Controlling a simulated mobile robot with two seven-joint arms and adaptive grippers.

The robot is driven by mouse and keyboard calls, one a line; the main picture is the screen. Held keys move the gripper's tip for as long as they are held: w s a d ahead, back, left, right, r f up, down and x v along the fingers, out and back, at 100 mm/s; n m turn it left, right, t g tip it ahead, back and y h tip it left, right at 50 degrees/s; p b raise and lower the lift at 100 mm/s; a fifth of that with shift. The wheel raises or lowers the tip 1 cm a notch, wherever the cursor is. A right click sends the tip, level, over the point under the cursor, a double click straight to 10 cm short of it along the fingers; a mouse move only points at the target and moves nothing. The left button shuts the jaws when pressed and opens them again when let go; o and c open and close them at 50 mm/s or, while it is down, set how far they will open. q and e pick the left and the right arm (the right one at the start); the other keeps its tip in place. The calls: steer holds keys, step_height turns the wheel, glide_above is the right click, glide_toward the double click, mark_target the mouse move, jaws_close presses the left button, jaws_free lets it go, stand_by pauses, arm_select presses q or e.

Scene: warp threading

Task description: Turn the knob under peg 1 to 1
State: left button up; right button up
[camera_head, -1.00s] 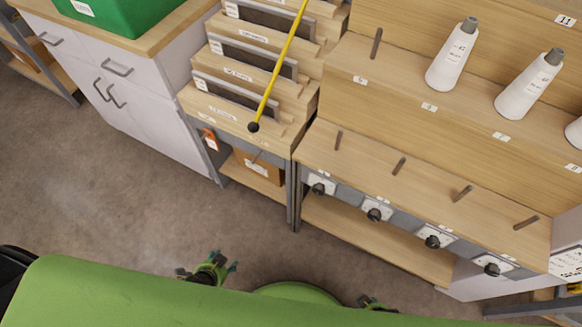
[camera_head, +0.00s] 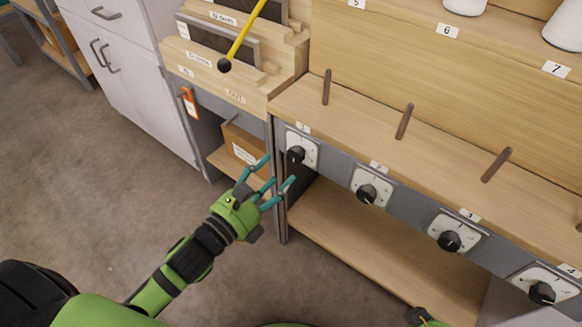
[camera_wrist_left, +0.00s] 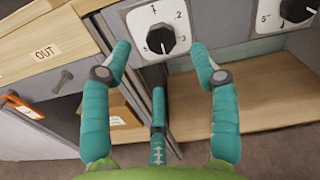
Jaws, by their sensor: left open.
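The knob under peg 1 (camera_head: 296,154) is black on a white dial plate, set in the grey rail below the label 1. Peg 1 (camera_head: 326,87) stands on the wooden ledge above it. In the left wrist view the same knob (camera_wrist_left: 160,40) shows ahead between the fingertips, with 1, 2, 3 and 5 readable around it. My left gripper (camera_head: 270,178) is open and empty, just in front of and below-left of the knob, apart from it. Its teal fingers (camera_wrist_left: 168,80) frame the dial in the wrist view. Of my right gripper (camera_head: 422,316), only a small part shows at the bottom edge.
More knobs, under peg 2 (camera_head: 373,186), peg 3 (camera_head: 450,232) and peg 4 (camera_head: 543,291), continue to the right. A yellow rod (camera_head: 244,38) with a black tip hangs over the left shelf. An orange tag (camera_head: 190,102) hangs nearby. The floor at left is clear.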

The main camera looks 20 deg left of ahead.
mark_target(294, 157)
arm_select(q)
steer(key=x, duration=0.6)
steer(key=shift+w+d+b, duration=0.15)
steer(key=shift+w+b, duration=0.15)
steer(key=shift+b, duration=0.05)
arm_select(e)
steer(key=shift+v, duration=1.2)
steer(key=shift+d, duration=0.15)
arm_select(q)
steer(key=c, duration=1.1)
